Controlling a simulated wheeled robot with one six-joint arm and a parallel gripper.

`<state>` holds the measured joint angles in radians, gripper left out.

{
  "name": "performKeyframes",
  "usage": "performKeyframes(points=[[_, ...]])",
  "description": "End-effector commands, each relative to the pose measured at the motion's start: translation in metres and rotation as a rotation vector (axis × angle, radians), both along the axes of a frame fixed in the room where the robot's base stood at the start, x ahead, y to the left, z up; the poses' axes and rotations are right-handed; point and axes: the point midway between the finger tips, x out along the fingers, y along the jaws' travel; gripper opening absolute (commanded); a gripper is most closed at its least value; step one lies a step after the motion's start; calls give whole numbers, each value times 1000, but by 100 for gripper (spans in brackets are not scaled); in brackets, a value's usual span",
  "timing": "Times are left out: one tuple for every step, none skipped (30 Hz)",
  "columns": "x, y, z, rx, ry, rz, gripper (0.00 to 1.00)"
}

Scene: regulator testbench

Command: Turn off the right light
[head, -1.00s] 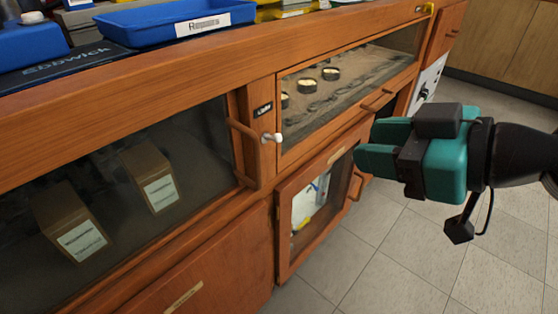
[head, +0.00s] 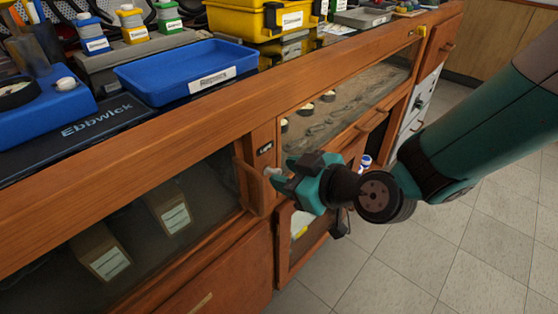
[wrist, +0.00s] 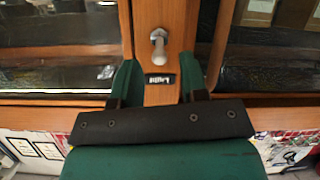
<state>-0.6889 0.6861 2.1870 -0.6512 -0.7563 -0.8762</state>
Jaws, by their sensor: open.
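A small pale toggle switch (head: 272,172) sticks out of the wooden post between the two glass-fronted compartments, below a dark label plate. In the wrist view, the switch (wrist: 158,47) shows as a metal lever, with the label plate (wrist: 159,79) upside down beneath it. My gripper (head: 287,172) is open, its teal fingers pointing at the post close to the switch. In the wrist view, the fingers (wrist: 161,78) are spread either side of the label, and the switch lies just beyond their tips, near the middle of the gap. Contact with the switch is not visible.
Vertical wooden handles flank the post; the left one (head: 246,186) is close to my gripper. Round pale-topped pucks (head: 307,109) sit in the right compartment. A blue tray (head: 185,75) stands on the bench top. Tiled floor (head: 465,250) is clear at the right.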

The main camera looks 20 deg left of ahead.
Motion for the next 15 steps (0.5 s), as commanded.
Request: performKeyframes(points=[[2,7,-1,-2,-1,2,40],[4,10,-2,-1,0,2,40],[5,14,-4,-1,1,2,40],[6,16,-6,-1,1,1,40],[7,18,-7,-1,-1,0,40],[8,20,-8,-1,-1,0,40],[9,21,-9,-1,-1,0,40],[9,22,-10,-1,0,0,40],[9,23,-10,-1,0,0,40],[9,23,-10,-1,1,-1,40],[9,23,-10,-1,1,-1,40],[10,23,-10,0,1,0,40],[10,23,-11,0,1,0,40],[10,23,-10,-1,1,-1,40],[10,23,-10,-1,1,-1,40]])
